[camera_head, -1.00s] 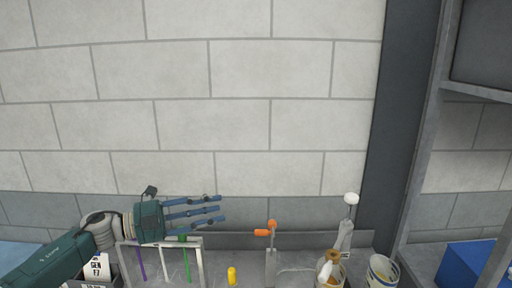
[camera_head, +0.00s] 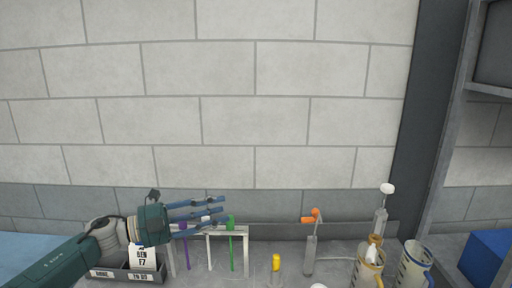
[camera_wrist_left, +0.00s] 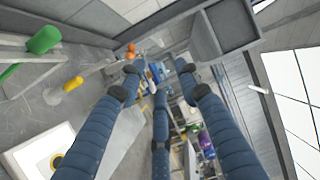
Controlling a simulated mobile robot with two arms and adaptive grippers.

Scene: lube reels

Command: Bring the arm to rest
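My left gripper (camera_head: 222,212) reaches in from the left in the head view, its three blue fingers pointing right. The fingers are spread and hold nothing. They hang in front of the upper left part of a metal rack (camera_head: 246,252) with purple, white and green hanging items; I cannot tell the exact gap. In the left wrist view the open fingers (camera_wrist_left: 158,72) stretch forward with nothing between them. My right gripper is in neither view.
A labelled grey bin (camera_head: 128,274) stands below the left hand. A yellow-topped item (camera_head: 276,263), an orange-handled pump (camera_head: 310,255) and jugs (camera_head: 414,266) stand along the bench to the right. A block wall (camera_head: 230,120) is behind.

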